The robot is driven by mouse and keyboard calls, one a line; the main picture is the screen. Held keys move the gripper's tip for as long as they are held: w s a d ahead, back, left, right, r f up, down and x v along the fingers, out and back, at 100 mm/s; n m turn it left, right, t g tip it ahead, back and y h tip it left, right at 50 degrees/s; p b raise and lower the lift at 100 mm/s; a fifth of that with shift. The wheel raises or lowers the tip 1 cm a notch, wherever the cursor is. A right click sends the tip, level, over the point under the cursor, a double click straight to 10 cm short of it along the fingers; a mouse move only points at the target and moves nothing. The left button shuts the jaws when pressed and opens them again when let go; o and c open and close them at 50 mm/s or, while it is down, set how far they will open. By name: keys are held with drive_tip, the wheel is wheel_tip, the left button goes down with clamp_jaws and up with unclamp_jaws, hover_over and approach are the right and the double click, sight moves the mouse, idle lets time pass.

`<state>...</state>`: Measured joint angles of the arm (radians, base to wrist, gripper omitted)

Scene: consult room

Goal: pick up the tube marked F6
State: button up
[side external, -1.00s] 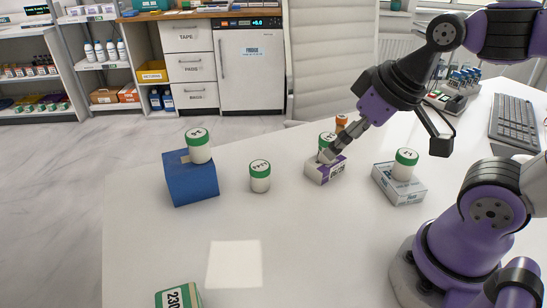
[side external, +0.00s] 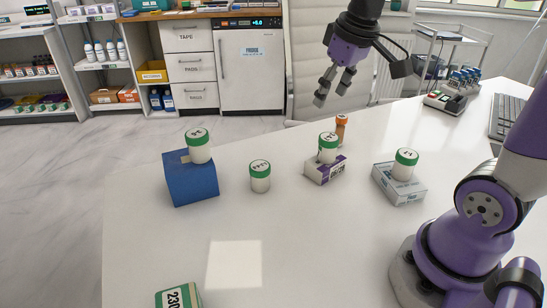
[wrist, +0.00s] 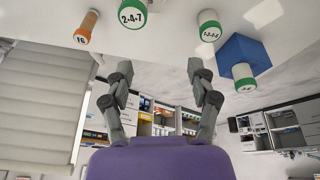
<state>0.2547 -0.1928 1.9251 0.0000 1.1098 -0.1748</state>
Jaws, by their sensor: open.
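The orange tube (side external: 341,127) stands upright near the back edge of the table, partly hidden behind a green-capped white jar. In the wrist view an orange tube (wrist: 88,27) shows a cap that seems to read F6, at upper left. My gripper (side external: 331,96) is open and empty, raised above and a little left of the tube, fingers pointing down and left. In the wrist view its two fingers (wrist: 160,68) stand apart with nothing between them, and the tube lies outside them to the left.
Green-capped jars stand on a purple-white box (side external: 326,170), a blue box (side external: 192,182) and a pale box (side external: 399,184); another jar (side external: 260,177) stands on the table (side external: 300,250). A green-white box (side external: 179,297) lies at the front. The table's middle front is clear.

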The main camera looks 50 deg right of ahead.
drive_tip(key=w+d+f+g, duration=0.2)
drive_tip(key=w+d, duration=0.2)
drive_tip(key=d, duration=0.4)
drive_tip(key=m+g, duration=0.1)
hover_over(343, 117)
drive_tip(key=shift+y, duration=0.4)
drive_tip(key=f, duration=0.5)
drive_tip(key=shift+s+d+f, duration=0.1)
drive_tip(key=shift+s+d, duration=0.1)
wheel_tip(343, 117, down, 4)
drive_tip(key=shift+r, duration=0.1)
drive_tip(key=f, duration=0.6)
drive_tip(key=shift+w+a+f, duration=0.1)
drive_tip(key=shift+w+a, duration=0.05)
drive_tip(key=shift+w, duration=0.15)
drive_tip(key=shift+c, duration=0.4)
drive_tip(key=c, duration=0.9)
